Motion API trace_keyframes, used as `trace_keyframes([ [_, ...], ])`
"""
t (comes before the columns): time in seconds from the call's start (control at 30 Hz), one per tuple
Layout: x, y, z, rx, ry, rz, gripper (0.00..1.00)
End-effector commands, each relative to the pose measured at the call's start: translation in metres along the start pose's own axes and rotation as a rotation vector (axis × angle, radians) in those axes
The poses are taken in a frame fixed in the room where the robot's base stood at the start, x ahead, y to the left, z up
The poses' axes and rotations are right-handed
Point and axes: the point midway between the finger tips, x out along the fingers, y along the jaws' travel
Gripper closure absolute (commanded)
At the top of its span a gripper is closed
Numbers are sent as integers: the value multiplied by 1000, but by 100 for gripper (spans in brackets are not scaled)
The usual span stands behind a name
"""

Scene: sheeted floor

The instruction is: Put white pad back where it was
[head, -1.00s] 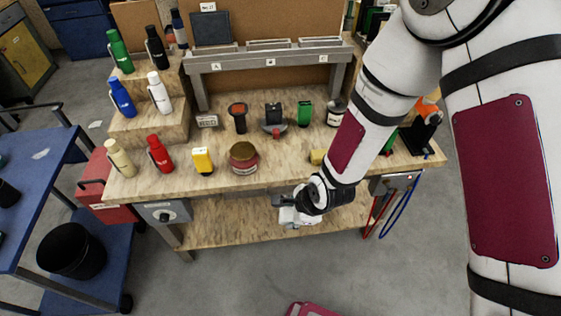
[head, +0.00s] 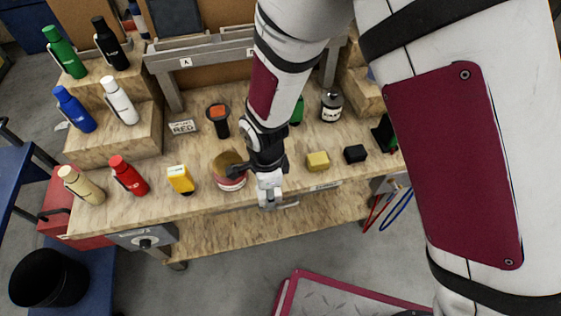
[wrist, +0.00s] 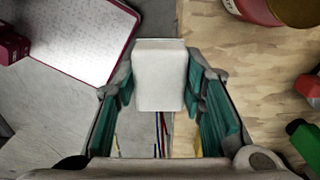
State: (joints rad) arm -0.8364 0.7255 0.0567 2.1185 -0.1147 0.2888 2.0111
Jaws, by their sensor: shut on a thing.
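The white pad (wrist: 160,75) is a small, pale block with rounded corners, held between the teal-lined fingers of my gripper (wrist: 160,92) in the wrist view. My gripper is shut on it. In the head view my gripper (head: 268,195) is at the front edge of the wooden workbench (head: 210,205), just right of a round red tin (head: 231,182). There the pad is hard to tell from the pale gripper parts. In the wrist view the pad is above the bench's front edge, with floor to the left and benchtop to the right.
A yellow block (head: 317,161) and a black block (head: 355,153) sit on the bench right of my gripper. A yellow-and-black item (head: 181,179) and a red bottle (head: 129,175) stand left of the tin. A magenta-rimmed panel (head: 350,290) lies low in front.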

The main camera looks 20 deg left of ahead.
Motion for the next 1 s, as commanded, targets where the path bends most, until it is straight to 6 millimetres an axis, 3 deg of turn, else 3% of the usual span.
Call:
trace_keyframes([
  [0.03,5,-14,-6,0,-2,-3,85],
  [0.4,10,-69,-34,1,-1,-2,85],
  [0.83,12,-97,-47,1,-1,-3,85],
  [1.0,38,-94,-46,-2,-1,1,85],
])
